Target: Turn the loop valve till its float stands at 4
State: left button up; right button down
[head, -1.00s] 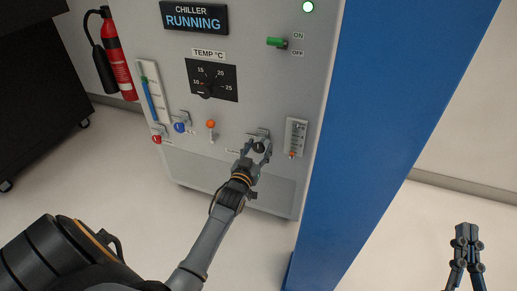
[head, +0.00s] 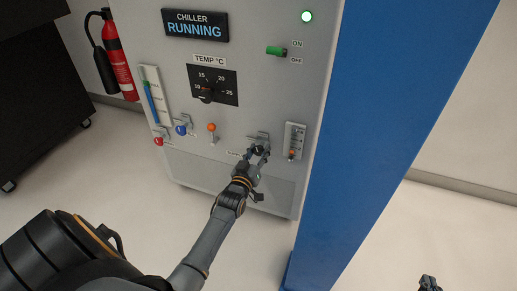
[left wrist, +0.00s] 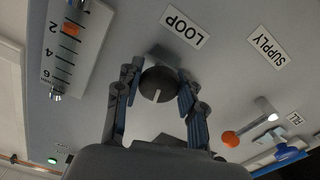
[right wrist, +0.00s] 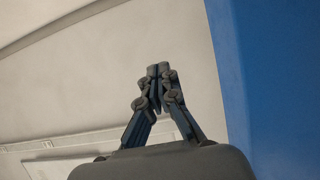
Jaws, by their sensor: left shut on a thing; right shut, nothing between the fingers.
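The loop valve (left wrist: 158,85) is a round black knob with a pale slot, below the upside-down LOOP label in the left wrist view. My left gripper (left wrist: 156,80) is shut on it, one finger on each side. In the head view my left gripper (head: 259,150) hides most of the knob. The loop gauge (left wrist: 85,45) is beside it, with an orange float (left wrist: 71,28) about level with the 2 mark, below 4 on the scale. The float is low in the gauge in the head view (head: 292,153). My right gripper (right wrist: 157,85) is shut and empty, away from the panel.
The chiller panel also bears an orange-tipped supply lever (head: 212,128), a blue fill valve (head: 182,129), a red knob (head: 159,141), a temperature dial (head: 212,86) and a green switch (head: 277,51). A blue post (head: 380,120) stands right of the panel, between my two grippers.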

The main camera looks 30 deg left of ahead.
jog(key=shift+s+d+f+g, duration=0.25)
jog(key=shift+s+f+g, duration=0.25)
jog(key=shift+f, duration=0.2)
pick_arm(q)
jog(key=o, duration=1.2)
pick_arm(e)
jog(key=shift+w, duration=0.1)
pick_arm(q)
jog(key=v, duration=1.2)
jog(key=shift+f, duration=0.1)
